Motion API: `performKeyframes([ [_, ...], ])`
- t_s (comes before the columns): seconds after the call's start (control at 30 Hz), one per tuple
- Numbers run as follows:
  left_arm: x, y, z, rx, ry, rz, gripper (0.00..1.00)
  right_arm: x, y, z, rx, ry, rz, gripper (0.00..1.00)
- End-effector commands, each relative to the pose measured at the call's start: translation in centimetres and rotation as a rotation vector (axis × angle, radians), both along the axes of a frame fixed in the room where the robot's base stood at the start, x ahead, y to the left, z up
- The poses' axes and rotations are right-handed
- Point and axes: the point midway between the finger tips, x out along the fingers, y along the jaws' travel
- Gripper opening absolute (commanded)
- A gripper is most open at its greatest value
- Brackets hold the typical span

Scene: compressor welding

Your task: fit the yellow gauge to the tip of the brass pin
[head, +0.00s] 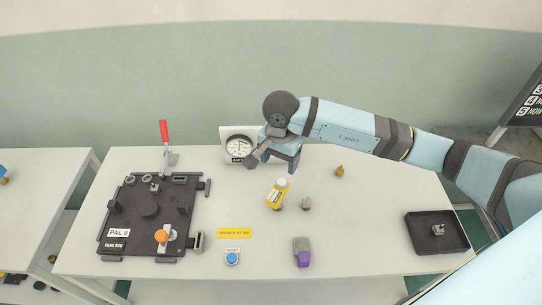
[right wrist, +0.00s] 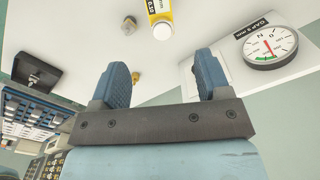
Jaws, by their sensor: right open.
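The yellow gauge (head: 276,195), a yellow body with a white end and dark print, is on the middle of the white table. In the right wrist view the yellow gauge (right wrist: 160,10) is at the top edge, partly cut off. A small brass-coloured piece (head: 339,171) stands to its right and farther back; I cannot tell for sure that it is the brass pin. My right gripper (head: 280,160) is behind the gauge, in front of the dial, apart from both. In the wrist view its blue fingers (right wrist: 169,78) are open and empty. My left gripper is out of view.
A round dial on a white plate (head: 239,149) stands at the back. A dark pallet (head: 124,226) with fixtures and a red-handled clamp (head: 164,135) fill the left. A small greyish piece (head: 306,204), a purple-and-grey part (head: 302,254), a blue button (head: 232,258) and a black tray (head: 424,244) are also there.

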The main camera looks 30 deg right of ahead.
Motion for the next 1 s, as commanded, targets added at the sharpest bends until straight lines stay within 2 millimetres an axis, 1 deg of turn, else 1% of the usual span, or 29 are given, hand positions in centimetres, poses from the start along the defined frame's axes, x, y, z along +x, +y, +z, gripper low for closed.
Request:
performKeyframes([
  [0.17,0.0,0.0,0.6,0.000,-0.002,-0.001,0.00,-0.2,0.1,-2.7,0.003,0.007,-0.001,0.70],
  [0.4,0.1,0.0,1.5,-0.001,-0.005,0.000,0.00,-0.2,0.2,-7.4,0.006,0.007,-0.004,0.70],
  [0.6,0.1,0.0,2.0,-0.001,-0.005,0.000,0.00,-0.2,0.2,-10.9,0.007,0.006,-0.003,0.70],
  [0.8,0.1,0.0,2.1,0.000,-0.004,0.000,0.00,-0.1,0.2,-12.8,0.007,0.004,-0.003,0.70],
  [1.0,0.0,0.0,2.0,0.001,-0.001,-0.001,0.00,-0.1,0.1,-13.3,0.006,0.002,-0.002,0.70],
])
